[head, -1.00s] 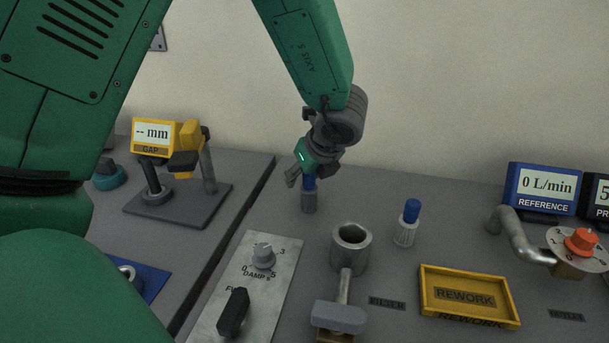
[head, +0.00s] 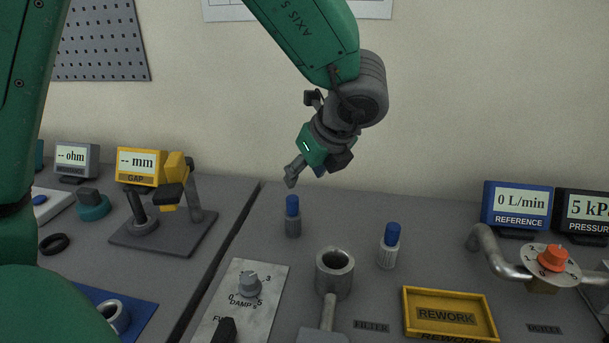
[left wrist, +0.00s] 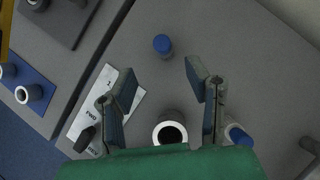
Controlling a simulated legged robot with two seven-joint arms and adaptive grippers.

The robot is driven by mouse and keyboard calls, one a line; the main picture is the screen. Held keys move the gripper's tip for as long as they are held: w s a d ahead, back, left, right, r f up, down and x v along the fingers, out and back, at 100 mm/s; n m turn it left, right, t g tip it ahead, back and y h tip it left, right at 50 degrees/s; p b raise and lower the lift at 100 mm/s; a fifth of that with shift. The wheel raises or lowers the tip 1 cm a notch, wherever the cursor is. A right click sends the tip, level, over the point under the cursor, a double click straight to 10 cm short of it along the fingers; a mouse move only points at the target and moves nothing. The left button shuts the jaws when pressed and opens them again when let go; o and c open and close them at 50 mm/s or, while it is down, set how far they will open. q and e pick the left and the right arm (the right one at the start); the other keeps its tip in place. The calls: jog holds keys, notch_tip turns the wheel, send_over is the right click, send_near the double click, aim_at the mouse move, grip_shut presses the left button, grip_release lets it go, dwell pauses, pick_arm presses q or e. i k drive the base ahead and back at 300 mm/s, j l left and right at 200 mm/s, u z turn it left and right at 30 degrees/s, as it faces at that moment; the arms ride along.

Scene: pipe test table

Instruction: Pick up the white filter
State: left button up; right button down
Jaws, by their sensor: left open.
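The white filter (head: 389,252), a ribbed pale cylinder with a blue cap, stands upright on the table right of the metal cup. In the left wrist view the white filter (left wrist: 240,136) shows at the lower right, partly hidden behind a finger. A similar grey filter (head: 293,226) with a blue cap stands left of it. My left gripper (head: 304,175) is open and empty above and behind the grey filter, to the left of the white one. In the left wrist view the grey filter's cap (left wrist: 162,44) lies beyond the open fingers (left wrist: 160,82). My right gripper is not in view.
The metal cup (head: 334,280) stands between the filters, nearer the front. A yellow REWORK tray (head: 408,318) is at the front right. A bent pipe (head: 490,252) and orange-knobbed valve (head: 552,260) stand further right. A DAMP panel (head: 272,284) lies at left front.

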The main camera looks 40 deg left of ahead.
aim_at(390, 244)
jog(key=k+l, duration=1.2)
jog(key=l, duration=0.15)
